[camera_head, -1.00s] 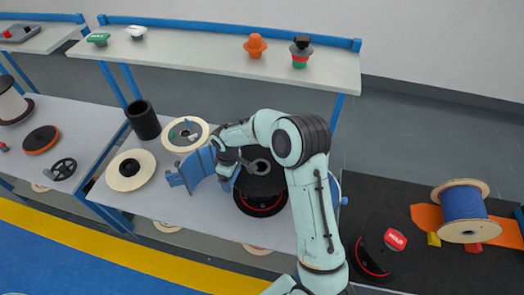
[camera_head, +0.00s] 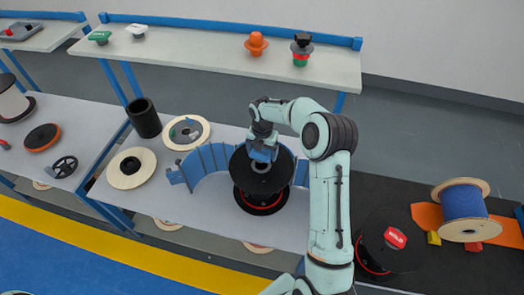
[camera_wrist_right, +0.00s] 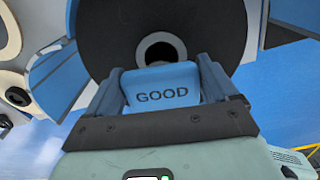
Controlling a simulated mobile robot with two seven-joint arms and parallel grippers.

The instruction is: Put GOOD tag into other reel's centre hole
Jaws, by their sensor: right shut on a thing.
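My right gripper (camera_head: 263,146) is shut on the blue GOOD tag (camera_wrist_right: 162,86), whose lettering faces the camera in the right wrist view. The tag sits between the two fingers, just in front of the round centre hole (camera_wrist_right: 161,48) of a black reel (camera_wrist_right: 220,25). In the head view this black reel (camera_head: 278,180) with a red stripe stands on the bench, and the gripper is over its top near the hole. I cannot tell whether the tag touches the hole's rim. Another black reel (camera_head: 375,225) at right carries a red HOLD tag (camera_head: 395,238). My left gripper is not in view.
A curved blue fence (camera_head: 207,160) stands around the left side of the reel. Pale flat reels (camera_head: 131,169) and a black cylinder (camera_head: 144,118) are to the left on the bench (camera_head: 200,210). A shelf (camera_head: 200,50) runs behind. A blue cable reel (camera_head: 463,204) lies far right.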

